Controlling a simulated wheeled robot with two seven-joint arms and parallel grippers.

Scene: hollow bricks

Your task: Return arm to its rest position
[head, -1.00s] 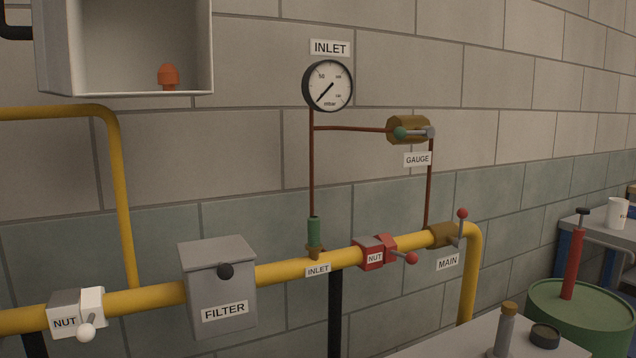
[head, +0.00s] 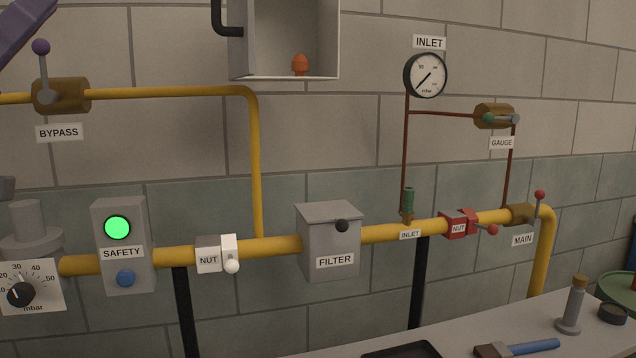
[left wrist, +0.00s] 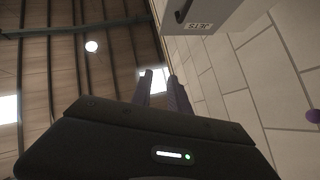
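My left gripper (left wrist: 160,80) shows in the left wrist view as two purple fingers pointing up and away, with a gap between them and nothing held. It is in the air near the wall, below and left of a grey box (left wrist: 225,18) labelled JETS. In the head view only a purple part of my left arm (head: 22,28) shows at the top left corner, above the BYPASS valve (head: 62,96), whose purple-knobbed lever stands upright. The purple knob (left wrist: 313,116) also shows at the right edge of the left wrist view. My right gripper is not in view.
A yellow pipe (head: 275,246) runs along the wall with a green-lit SAFETY box (head: 110,275), a FILTER box (head: 318,235) and the MAIN valve (head: 522,214). An open wall box (head: 235,45) hangs above. A bench (head: 470,330) holding tools stands at the lower right.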

